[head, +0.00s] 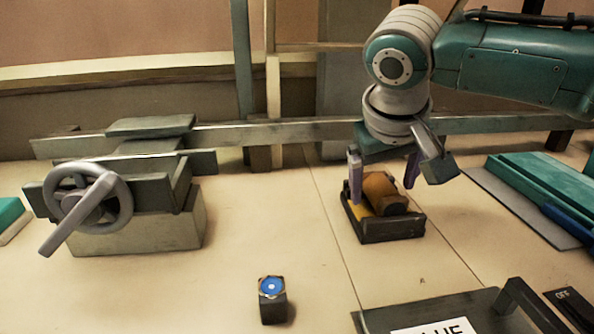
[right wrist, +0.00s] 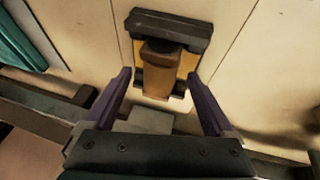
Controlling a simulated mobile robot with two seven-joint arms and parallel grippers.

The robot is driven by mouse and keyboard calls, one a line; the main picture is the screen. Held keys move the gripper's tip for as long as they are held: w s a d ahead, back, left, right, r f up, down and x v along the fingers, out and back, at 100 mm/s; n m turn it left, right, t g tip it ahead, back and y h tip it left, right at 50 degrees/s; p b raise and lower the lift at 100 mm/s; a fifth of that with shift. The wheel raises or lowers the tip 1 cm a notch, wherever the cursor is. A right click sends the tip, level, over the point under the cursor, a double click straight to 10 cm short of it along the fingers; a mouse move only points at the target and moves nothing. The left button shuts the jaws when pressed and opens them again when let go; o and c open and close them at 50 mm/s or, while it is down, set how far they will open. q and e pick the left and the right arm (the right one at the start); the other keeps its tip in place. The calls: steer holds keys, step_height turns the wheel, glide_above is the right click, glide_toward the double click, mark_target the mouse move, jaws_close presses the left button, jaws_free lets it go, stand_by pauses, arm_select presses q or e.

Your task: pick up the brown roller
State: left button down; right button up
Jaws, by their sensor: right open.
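The brown roller (head: 383,192) lies in a small dark tray (head: 392,231) with a yellow inside, right of the middle of the table. In the right wrist view the roller (right wrist: 159,75) sits between and beyond the fingertips, with the dark tray end (right wrist: 170,24) at the top. My right gripper (head: 383,172) is open above the tray, one finger at each side of the roller. It also shows open and empty in the right wrist view (right wrist: 160,92). I cannot tell whether a finger touches the tray. My left gripper is not in view.
A grey vise-like device with a handwheel (head: 87,203) stands at the left. A small block with a blue top (head: 272,297) stands in front. A dark panel (head: 440,312) lies at the front right, a teal object (head: 545,185) at the right. A long rail (head: 290,131) runs behind.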

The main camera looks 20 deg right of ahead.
steer(key=shift+w+d+f, duration=0.2)
steer(key=shift+w+f, duration=0.05)
steer(key=shift+f, duration=0.35)
jaws_close()
stand_by(0.3)
